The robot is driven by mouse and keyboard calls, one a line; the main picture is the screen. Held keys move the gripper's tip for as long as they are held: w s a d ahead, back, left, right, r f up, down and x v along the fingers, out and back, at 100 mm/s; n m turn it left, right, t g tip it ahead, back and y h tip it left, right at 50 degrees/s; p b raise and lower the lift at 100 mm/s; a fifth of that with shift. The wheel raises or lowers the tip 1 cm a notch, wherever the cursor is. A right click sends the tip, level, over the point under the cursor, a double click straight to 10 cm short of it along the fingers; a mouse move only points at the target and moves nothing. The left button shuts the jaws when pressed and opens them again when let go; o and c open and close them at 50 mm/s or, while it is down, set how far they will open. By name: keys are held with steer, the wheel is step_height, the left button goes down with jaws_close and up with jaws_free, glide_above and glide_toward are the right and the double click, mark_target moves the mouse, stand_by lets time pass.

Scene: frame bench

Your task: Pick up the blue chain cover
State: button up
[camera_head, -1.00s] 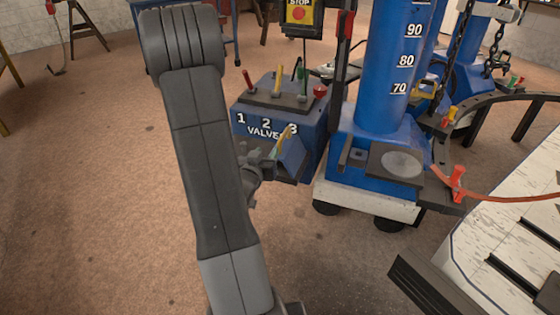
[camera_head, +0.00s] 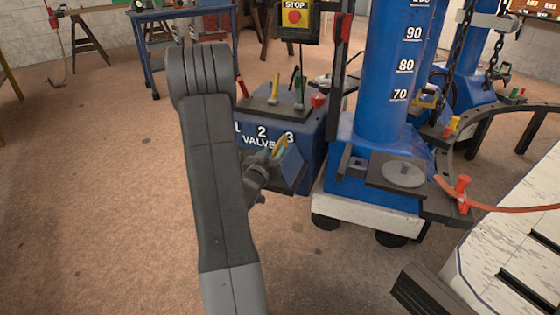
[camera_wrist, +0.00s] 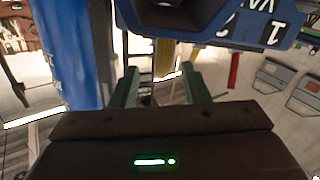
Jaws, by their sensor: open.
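I cannot make out for certain which thing is the blue chain cover. A dark chain (camera_head: 463,45) hangs beside the rear blue column at the right of the head view. My gripper (camera_head: 277,150) is in front of the blue valve box (camera_head: 308,135), partly hidden by my own arm. A slanted blue panel (camera_head: 291,170) shows just beside it. In the wrist view, my gripper's green fingers (camera_wrist: 160,82) are apart, with nothing seen held between them. The valve box (camera_wrist: 215,15) shows upside down beyond them.
The tall blue column (camera_head: 382,75) with height numbers stands right of the valve box on a pale wheeled base (camera_head: 362,208). The floor (camera_head: 100,200) at left is clear.

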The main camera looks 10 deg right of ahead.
steer(key=b+x, duration=0.1)
steer(key=x, duration=0.4)
steer(key=shift+a, duration=0.15)
jaws_close()
stand_by(1.1)
